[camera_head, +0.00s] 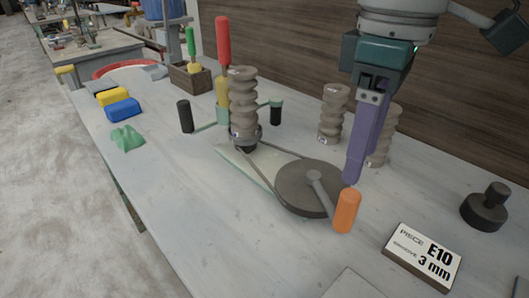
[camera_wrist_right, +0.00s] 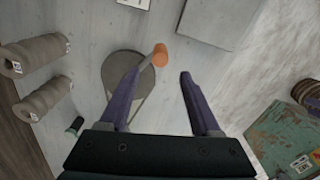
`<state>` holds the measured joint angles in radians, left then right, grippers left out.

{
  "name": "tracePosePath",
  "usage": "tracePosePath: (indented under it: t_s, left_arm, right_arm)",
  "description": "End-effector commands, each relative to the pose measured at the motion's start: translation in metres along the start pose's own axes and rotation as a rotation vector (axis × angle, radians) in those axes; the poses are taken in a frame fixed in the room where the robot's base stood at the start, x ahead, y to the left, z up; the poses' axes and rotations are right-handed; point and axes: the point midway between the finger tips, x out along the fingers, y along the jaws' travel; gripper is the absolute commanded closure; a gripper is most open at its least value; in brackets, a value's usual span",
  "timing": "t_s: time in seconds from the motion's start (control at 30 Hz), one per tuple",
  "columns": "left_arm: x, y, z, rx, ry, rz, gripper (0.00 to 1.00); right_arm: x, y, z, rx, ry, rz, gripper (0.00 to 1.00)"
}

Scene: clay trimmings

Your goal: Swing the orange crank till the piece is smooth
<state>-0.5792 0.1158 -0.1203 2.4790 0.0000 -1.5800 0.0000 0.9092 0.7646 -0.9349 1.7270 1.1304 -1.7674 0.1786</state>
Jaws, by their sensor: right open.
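The orange crank handle (camera_head: 347,210) stands upright on the rim side of a dark round wheel (camera_head: 297,192), joined by a grey arm. A belt runs from the wheel to the ridged clay piece (camera_head: 243,100), which stands upright on its spindle with deep grooves around it. My right gripper (camera_head: 353,178) is open, with purple fingers pointing down just behind the handle. In the right wrist view the handle (camera_wrist_right: 160,56) shows beyond and between the open fingertips (camera_wrist_right: 159,75), with nothing held. My left gripper is not in view.
More ridged clay pieces (camera_head: 333,113) stand behind the wheel. Black-gripped green arms (camera_head: 185,116) flank the piece. Blue and yellow blocks (camera_head: 122,109) lie left.

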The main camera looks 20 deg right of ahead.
Motion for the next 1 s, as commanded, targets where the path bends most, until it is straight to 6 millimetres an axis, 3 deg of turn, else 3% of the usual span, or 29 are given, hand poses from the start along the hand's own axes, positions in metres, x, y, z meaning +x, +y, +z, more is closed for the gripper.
tracePosePath:
  t_s: [0.53, 0.93, 1.0]
  left_arm:
    - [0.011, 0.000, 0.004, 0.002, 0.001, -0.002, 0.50]
    - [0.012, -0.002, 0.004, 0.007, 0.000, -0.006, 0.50]
    - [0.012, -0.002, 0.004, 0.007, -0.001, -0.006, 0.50]
  right_arm:
    - [0.086, 0.000, 0.000, 0.000, -0.001, 0.000, 0.36]
    - [0.096, 0.000, 0.000, -0.002, 0.001, 0.001, 0.36]
    - [0.096, 0.000, 0.000, -0.002, 0.001, 0.001, 0.43]
